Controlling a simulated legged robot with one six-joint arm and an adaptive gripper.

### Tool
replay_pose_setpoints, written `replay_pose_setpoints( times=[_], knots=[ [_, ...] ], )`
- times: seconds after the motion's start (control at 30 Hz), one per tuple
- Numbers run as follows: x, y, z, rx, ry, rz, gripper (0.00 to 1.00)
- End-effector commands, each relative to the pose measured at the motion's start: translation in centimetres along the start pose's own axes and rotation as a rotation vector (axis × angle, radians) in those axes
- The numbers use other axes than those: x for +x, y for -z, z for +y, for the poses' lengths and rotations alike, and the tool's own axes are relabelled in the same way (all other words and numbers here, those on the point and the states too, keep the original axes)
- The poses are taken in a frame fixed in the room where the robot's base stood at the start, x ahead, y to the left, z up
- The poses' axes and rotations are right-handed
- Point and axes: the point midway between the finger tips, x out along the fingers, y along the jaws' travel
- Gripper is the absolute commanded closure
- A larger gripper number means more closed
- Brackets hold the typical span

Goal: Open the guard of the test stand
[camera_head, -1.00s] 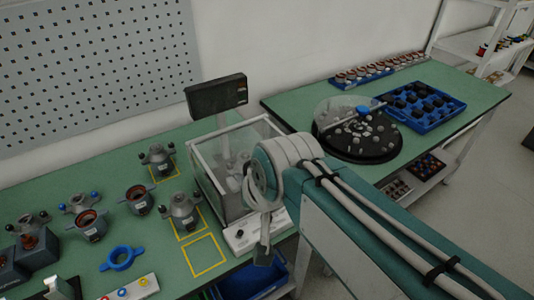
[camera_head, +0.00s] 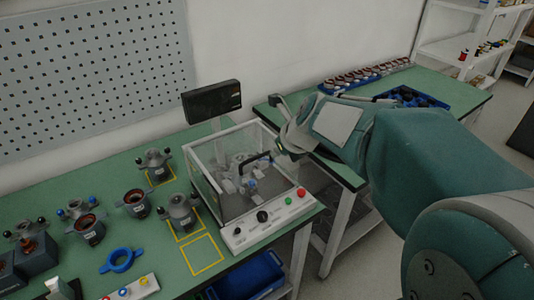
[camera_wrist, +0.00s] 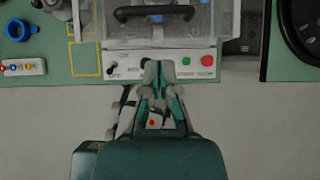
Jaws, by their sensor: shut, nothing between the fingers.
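The test stand has a clear box guard (camera_head: 207,183) with a pale frame, and it looks closed over the grey fixture inside. Its black handle (camera_head: 257,161) also shows at the top of the wrist view (camera_wrist: 153,13). The stand's white control panel (camera_head: 267,220) has a black knob, a green button and a red button. My gripper (camera_wrist: 159,66) is shut and empty; in the wrist view its fingertips appear over the panel, below the handle and apart from it. In the head view it is near the guard's right side, its fingertips hard to make out.
A dark monitor (camera_head: 212,101) stands behind the guard. Several grey stator fixtures and a blue ring (camera_head: 121,261) lie on the green bench to the left. A blue bin (camera_head: 246,277) sits below the bench front. A second bench stands right, with a gap between.

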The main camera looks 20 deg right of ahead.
Motion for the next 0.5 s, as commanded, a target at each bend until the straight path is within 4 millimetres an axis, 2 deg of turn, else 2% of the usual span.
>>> replay_pose_setpoints(
  times=[0.17, 0.5],
  knots=[
    [1.0, -0.1, -0.1, 0.039, -0.002, 0.000, 1.00],
    [7.0, 0.0, -0.1, 0.035, -0.004, 0.003, 1.00]
  ],
)
